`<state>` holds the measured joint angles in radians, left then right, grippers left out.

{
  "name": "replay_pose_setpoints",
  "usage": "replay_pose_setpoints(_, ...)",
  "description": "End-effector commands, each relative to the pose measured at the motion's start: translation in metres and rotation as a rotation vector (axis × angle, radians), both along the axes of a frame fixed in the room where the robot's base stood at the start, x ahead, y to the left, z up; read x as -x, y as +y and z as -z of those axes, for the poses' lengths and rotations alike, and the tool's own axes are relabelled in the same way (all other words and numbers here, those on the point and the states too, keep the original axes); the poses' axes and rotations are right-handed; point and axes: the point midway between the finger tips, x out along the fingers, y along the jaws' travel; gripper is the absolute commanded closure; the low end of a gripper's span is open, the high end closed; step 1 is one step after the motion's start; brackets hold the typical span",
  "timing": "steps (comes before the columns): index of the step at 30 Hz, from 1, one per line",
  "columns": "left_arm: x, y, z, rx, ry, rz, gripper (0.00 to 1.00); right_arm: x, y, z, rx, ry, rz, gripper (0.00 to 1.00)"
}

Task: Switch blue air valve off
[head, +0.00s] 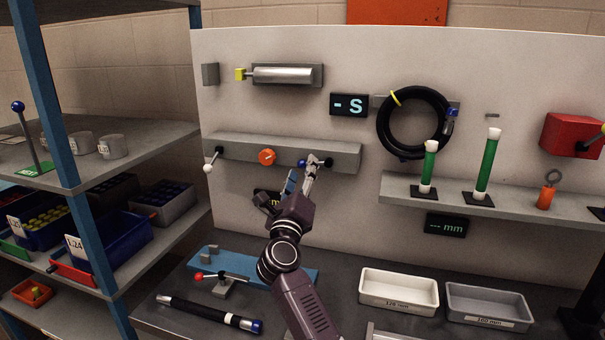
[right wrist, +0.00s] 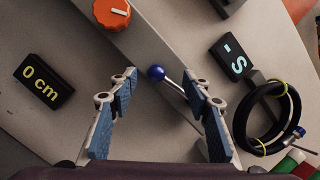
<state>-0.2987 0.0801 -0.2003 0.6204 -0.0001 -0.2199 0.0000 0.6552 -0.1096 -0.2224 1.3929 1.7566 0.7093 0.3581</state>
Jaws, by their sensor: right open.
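The blue air valve is a lever with a blue ball knob (head: 302,163) at the right part of the grey wall rail (head: 340,156). My right gripper (head: 303,174) is at this lever, open, and partly hides it. In the right wrist view the blue knob (right wrist: 156,72) shows near the gap between the open fingertips (right wrist: 159,82). Its metal rod slants down right toward the right finger; whether they touch I cannot tell. My left gripper is not in view.
An orange dial (head: 267,157) and a white-knobbed lever (head: 208,168) share the rail. A black display (head: 349,105) and a coiled black hose (head: 383,134) are above and right. A shelf with green tubes (head: 429,165) juts out at right. Trays (head: 398,307) stand on the bench.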

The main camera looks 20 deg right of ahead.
Motion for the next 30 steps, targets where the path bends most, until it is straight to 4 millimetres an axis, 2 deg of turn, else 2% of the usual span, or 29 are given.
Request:
replay_pose_setpoints(4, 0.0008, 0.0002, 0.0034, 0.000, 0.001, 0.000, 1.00, -0.0079, -0.0046, -0.0023, 0.000, -0.001, 0.001, 0.55)
replay_pose_setpoints(12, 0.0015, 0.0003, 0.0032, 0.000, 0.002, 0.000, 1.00, -0.0090, -0.0052, -0.0033, 0.000, 0.000, 0.000, 0.55)
replay_pose_setpoints(24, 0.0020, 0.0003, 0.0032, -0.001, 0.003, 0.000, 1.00, -0.0088, -0.0053, -0.0029, 0.000, 0.001, 0.001, 0.98)
replay_pose_setpoints(30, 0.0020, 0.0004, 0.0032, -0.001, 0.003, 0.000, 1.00, -0.0088, -0.0060, -0.0015, -0.003, 0.002, 0.002, 1.00)
